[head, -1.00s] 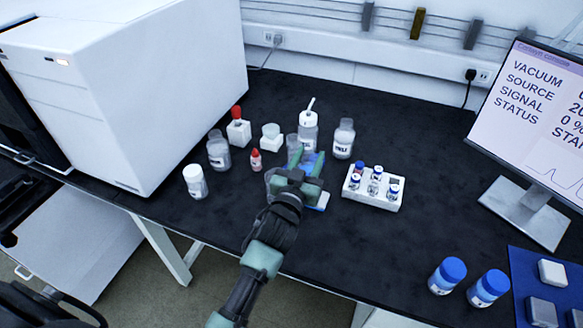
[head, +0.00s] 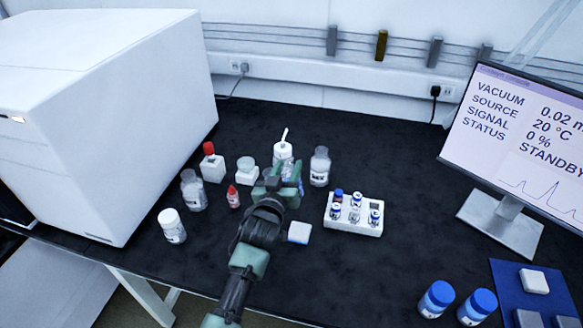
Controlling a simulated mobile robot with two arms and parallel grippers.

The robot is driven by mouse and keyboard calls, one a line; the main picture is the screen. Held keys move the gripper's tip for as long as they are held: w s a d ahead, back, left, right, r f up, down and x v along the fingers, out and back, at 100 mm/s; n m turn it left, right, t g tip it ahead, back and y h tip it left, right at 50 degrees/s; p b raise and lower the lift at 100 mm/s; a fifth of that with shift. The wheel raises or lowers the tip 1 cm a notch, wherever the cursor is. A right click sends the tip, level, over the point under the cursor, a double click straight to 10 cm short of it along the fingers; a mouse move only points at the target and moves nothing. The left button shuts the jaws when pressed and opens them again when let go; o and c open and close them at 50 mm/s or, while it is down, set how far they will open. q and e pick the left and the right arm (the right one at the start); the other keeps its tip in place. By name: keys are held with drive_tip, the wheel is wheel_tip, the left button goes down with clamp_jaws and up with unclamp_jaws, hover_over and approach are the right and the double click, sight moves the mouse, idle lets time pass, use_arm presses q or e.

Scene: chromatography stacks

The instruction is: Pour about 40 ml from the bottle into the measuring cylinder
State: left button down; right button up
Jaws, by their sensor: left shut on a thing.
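My left gripper (head: 285,178) is among the bottles in the middle of the bench. It is shut on a clear, bluish thing (head: 289,171), mostly hidden by the fingers; I cannot tell whether it is the bottle or the measuring cylinder. Close behind it stands a white-topped wash bottle (head: 283,151) with a spout. A clear labelled bottle (head: 319,167) stands to the right, and another (head: 194,190) to the left. I cannot pick out the measuring cylinder for certain. My right gripper is out of view.
A white rack with vials (head: 352,228) is right of the gripper. A small white-blue block (head: 299,232) lies in front. A red dropper bottle (head: 233,196), a white-capped jar (head: 172,226) and blue-capped jars (head: 437,299) stand around.

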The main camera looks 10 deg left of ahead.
use_arm(q)
drive_tip(key=shift+w+a+r+n+p, duration=0.1)
drive_tip(key=shift+a+r+n+p, duration=0.2)
drive_tip(key=shift+r+p, duration=0.3)
drive_tip(key=shift+w+a+r+n+p, duration=0.1)
drive_tip(key=shift+a+r+n+p, duration=0.15)
drive_tip(key=shift+r+p, duration=0.3)
drive_tip(key=shift+a+n, duration=0.1)
drive_tip(key=shift+n, duration=0.15)
drive_tip(key=shift+g, duration=0.3)
drive_tip(key=shift+a+r+p, duration=0.2)
drive_tip(key=shift+a+p, duration=0.05)
drive_tip(key=shift+p, duration=0.4)
drive_tip(key=shift+w+a+n+h+p, duration=0.1)
drive_tip(key=shift+a+n+h+p, duration=0.15)
drive_tip(key=shift+n, duration=0.25)
